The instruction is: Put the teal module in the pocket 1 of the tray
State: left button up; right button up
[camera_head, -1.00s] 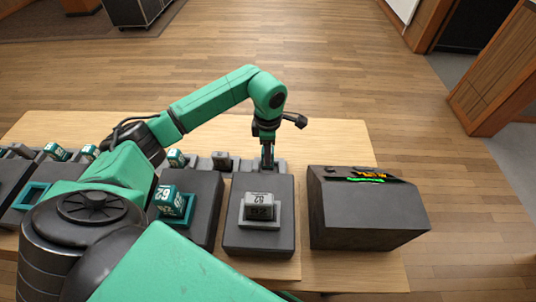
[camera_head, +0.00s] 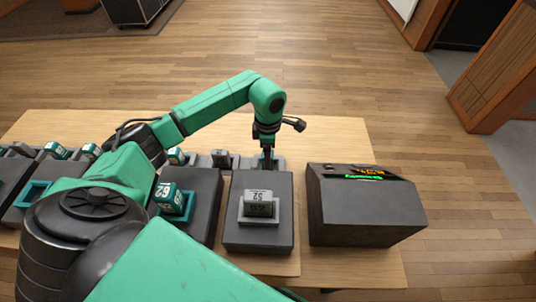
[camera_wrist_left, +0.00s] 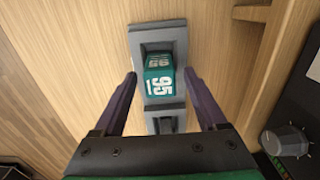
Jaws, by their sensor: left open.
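In the left wrist view a teal module (camera_wrist_left: 158,84) with white "95" markings sits in a pocket of a grey holder (camera_wrist_left: 158,28). My left gripper (camera_wrist_left: 160,82) is open, with one finger on each side of the module and a visible gap to it. In the head view the left gripper (camera_head: 268,164) points down just behind the dark fader block with the grey "52" piece. The module there is hidden by the gripper and block. Which holder is the task's tray, and which pocket is numbered 1, I cannot tell. My right gripper is not in view.
Dark fader blocks stand in a row along the wooden table, one with a grey "52" piece (camera_head: 259,205), another with a teal "62" piece (camera_head: 171,197). A dark console (camera_head: 365,210) with a lit display stands at the right.

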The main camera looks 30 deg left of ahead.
pick_arm(q)
notch_tip(320, 180, up, 11)
jog(key=b, duration=0.2)
jog(key=shift+r, duration=0.15)
